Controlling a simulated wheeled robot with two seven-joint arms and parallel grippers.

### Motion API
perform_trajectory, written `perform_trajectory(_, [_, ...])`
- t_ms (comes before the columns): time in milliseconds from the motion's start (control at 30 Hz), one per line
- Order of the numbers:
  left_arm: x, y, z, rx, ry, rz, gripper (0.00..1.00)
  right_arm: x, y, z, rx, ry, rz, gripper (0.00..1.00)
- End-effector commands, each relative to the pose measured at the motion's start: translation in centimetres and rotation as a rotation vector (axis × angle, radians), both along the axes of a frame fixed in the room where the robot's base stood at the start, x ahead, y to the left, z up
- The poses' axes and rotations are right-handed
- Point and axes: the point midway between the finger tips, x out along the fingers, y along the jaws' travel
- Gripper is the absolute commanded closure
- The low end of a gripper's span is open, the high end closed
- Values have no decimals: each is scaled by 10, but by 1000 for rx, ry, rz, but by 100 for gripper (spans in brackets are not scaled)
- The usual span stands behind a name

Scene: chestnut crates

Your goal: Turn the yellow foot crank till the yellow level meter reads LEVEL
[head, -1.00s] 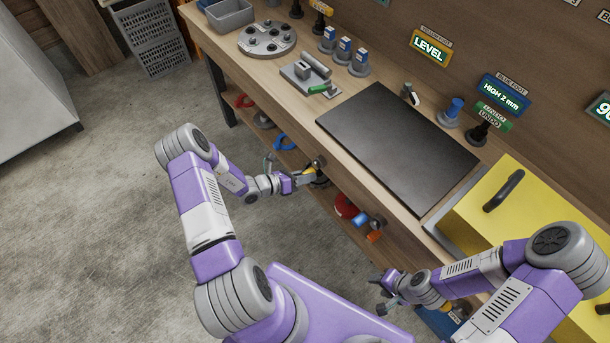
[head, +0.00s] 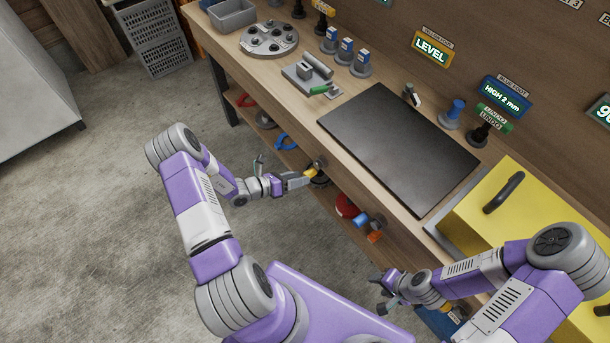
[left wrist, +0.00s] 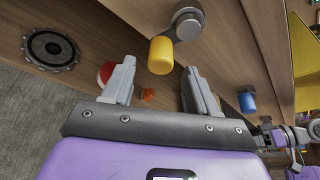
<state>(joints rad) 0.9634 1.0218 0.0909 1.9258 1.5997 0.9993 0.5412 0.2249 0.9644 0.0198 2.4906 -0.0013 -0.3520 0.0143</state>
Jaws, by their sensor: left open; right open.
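The yellow level meter (head: 432,48) on the back wall reads LEVEL. The yellow foot crank (head: 309,172) is on the front of the bench, partly hidden by my left gripper in the head view. In the left wrist view its yellow handle (left wrist: 161,54) hangs from a grey arm (left wrist: 187,20). My left gripper (head: 301,180) is open right at the crank. In the left wrist view the handle shows beyond the open fingers (left wrist: 158,78), with no visible contact. My right gripper (head: 379,289) is open and empty, low in front of the bench.
The blue crank (head: 360,219) is further right on the bench front; it also shows in the left wrist view (left wrist: 247,102). The blue meter (head: 502,94) reads HIGH 2 mm. A dark plate (head: 398,148) and a yellow box (head: 520,215) take up the bench top.

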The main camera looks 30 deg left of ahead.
Motion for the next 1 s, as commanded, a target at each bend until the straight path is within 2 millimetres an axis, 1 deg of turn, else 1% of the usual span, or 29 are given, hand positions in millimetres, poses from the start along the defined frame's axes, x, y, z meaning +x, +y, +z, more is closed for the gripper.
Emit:
perform_trajectory(33, [-7, 6, 4, 1, 2, 3, 41, 0, 0, 3, 0, 0, 0, 51])
perform_trajectory(100, [-16, 12, 7, 0, 1, 2, 41, 0, 0, 4, 0, 0, 0, 51])
perform_trajectory(300, [-29, 21, 11, 0, -1, 1, 41, 0, 0, 6, 0, 0, 0, 51])
perform_trajectory(833, [-30, 21, 11, -1, 0, -1, 41, 0, 0, 6, 0, 0, 0, 51])
perform_trajectory(933, [-32, 13, 9, 10, 6, -32, 41, 0, 0, 6, 0, 0, 0, 51])
perform_trajectory(967, [-33, 7, 8, 19, 11, -57, 41, 0, 0, 6, 0, 0, 0, 51])
perform_trajectory(1000, [-37, -6, 6, 38, 20, -109, 41, 0, 0, 6, 0, 0, 0, 51])
